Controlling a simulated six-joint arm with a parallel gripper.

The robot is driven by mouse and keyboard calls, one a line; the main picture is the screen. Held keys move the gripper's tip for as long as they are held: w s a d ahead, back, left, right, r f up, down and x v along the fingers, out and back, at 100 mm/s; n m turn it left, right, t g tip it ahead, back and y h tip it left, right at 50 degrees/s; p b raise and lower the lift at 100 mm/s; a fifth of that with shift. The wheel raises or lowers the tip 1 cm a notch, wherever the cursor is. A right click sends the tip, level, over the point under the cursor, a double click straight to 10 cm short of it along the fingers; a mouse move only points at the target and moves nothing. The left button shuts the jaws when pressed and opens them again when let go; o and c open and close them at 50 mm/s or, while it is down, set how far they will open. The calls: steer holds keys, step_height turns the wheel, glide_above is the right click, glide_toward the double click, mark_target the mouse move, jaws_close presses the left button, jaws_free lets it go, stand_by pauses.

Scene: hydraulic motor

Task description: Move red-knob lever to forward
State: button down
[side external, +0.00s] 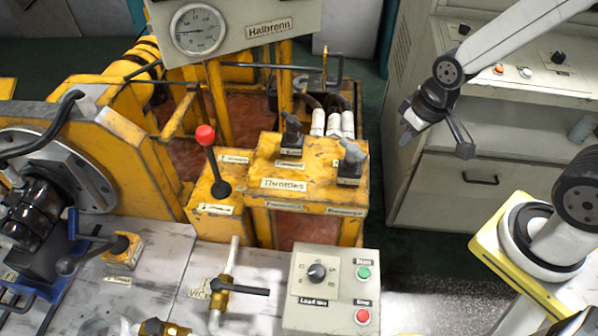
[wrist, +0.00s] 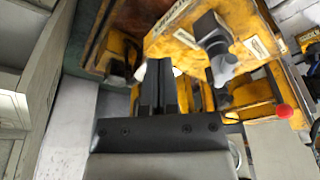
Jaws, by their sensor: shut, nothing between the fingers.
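The red-knob lever (side external: 213,165) stands on a yellow box left of the throttle block. Its black shaft rises from a round black base and tilts a little left, with the red knob (side external: 205,135) on top. The knob also shows at the right in the wrist view (wrist: 284,111), with part of the black shaft. My gripper (side external: 406,136) is in the air to the right of the throttle block, well apart from the lever. In the wrist view its dark fingers (wrist: 166,75) are together and empty.
Two black-handled throttle levers (side external: 291,135) (side external: 350,162) stand on the yellow throttle block (side external: 268,172), between my gripper and the red knob. A gauge panel (side external: 235,28) is behind. A grey control box (side external: 330,288) is in front. A cabinet (side external: 440,190) stands behind my gripper.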

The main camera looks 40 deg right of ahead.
steer(key=c, duration=1.3)
jaws_free()
steer(key=o, duration=0.7)
steer(key=shift+r, duration=0.1)
steer(key=shift+w+v, duration=0.55)
steer(key=shift+v, duration=1.9)
steer(key=w+a+r+t+y, duration=0.2)
steer(key=w+a+t, duration=0.9)
steer(key=w+a, duration=1.15)
steer(key=s+a+f+m+t+h, duration=0.2)
steer(key=s+a+t+h, duration=0.25)
steer(key=a, duration=0.45)
glide_toward(211, 157)
steer(key=shift+g+h, duration=0.25)
steer(key=shift+h, duration=0.2)
steer(key=w+r, duration=0.3)
steer(key=shift+d+r, duration=0.1)
steer(key=shift+r, duration=0.1)
